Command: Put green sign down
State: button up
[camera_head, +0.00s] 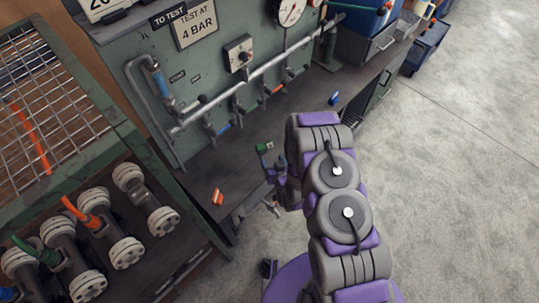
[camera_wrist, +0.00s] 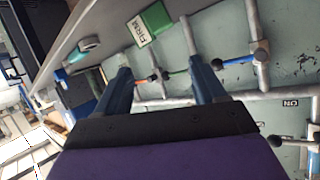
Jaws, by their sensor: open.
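The green sign (camera_head: 264,148) is a small green block on the dark bench top, just past my gripper. In the wrist view the green sign (camera_wrist: 154,20) shows a pale face lettered "FIRM". It lies beyond the fingertips, roughly in line with the gap between them. My gripper (camera_head: 272,167) is over the bench near the panel. In the wrist view my gripper (camera_wrist: 160,70) has its two blue fingers wide apart with nothing between them. The sign looks clear of the fingers. Its contact with the bench is hard to make out.
An orange sign (camera_head: 217,197) and a blue sign (camera_head: 333,99) sit on the bench, left and right. A grey pipe with valves (camera_head: 255,72) runs along the green panel. A rack of flanged pipes (camera_head: 90,230) stands at left. Floor (camera_head: 460,150) at right is clear.

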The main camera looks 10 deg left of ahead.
jog(key=shift+v, duration=0.75)
